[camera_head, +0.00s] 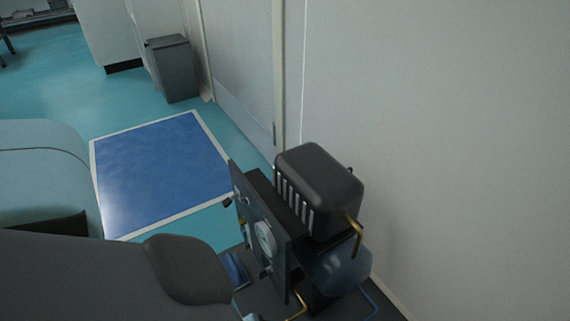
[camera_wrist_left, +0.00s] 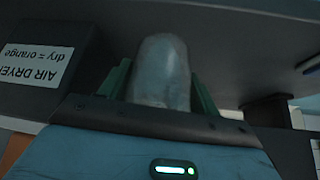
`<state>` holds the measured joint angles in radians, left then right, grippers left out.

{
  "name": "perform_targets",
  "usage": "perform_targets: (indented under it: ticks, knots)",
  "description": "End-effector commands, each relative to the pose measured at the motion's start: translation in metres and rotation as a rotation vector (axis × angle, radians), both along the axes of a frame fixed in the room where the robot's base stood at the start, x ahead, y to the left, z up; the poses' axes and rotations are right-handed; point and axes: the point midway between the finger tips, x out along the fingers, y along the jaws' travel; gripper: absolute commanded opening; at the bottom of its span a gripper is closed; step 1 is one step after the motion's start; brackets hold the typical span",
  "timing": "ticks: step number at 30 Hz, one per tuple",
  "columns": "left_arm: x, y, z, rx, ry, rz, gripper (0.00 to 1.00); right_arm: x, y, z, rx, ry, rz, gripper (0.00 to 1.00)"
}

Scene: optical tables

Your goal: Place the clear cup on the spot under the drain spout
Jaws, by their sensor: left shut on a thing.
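The clear cup (camera_wrist_left: 163,55) is in the left wrist view. It is a translucent, greyish, rounded shape between the two green fingers of my left gripper (camera_wrist_left: 160,82), which is shut on it. A dark, flat surface lies close behind and above the cup; I cannot tell whether they touch. In the head view, my left arm covers the lower left, and neither the left gripper nor the cup shows. I cannot make out the drain spout or the spot under it. My right gripper is not in view.
A dark box labelled "AIR DRYER dry = orange" (camera_wrist_left: 42,62) is left of the cup. The head view shows a compressor unit (camera_head: 318,190) with a gauge (camera_head: 265,238) and dark tank (camera_head: 338,270) beside the wall. A blue floor mat (camera_head: 160,175) and grey bin (camera_head: 173,70) lie beyond.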

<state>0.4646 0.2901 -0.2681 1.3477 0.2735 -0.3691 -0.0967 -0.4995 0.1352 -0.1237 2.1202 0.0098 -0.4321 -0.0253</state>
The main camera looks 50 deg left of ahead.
Motion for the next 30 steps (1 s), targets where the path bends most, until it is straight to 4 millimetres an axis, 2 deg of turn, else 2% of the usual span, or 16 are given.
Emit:
perform_targets:
  ticks: [4, 8, 22, 23, 27, 30]
  knots:
    - [0.022, -0.007, -0.014, -0.002, -0.002, 0.0, 0.4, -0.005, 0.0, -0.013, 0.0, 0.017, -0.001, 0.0]
    - [0.03, -0.009, -0.024, -0.001, -0.001, 0.001, 0.4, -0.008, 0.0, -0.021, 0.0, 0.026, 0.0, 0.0]
    - [0.033, -0.009, -0.028, 0.0, -0.001, 0.0, 0.4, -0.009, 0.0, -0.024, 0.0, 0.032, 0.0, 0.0]
    - [0.032, -0.009, -0.028, 0.0, 0.0, 0.0, 0.65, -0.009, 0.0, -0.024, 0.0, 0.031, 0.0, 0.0]
    - [0.033, -0.009, -0.027, 0.0, -0.001, 0.0, 0.83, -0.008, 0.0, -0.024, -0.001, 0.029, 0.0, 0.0]
    - [0.033, -0.009, -0.027, 0.0, -0.001, 0.0, 0.85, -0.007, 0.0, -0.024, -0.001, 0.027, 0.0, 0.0]
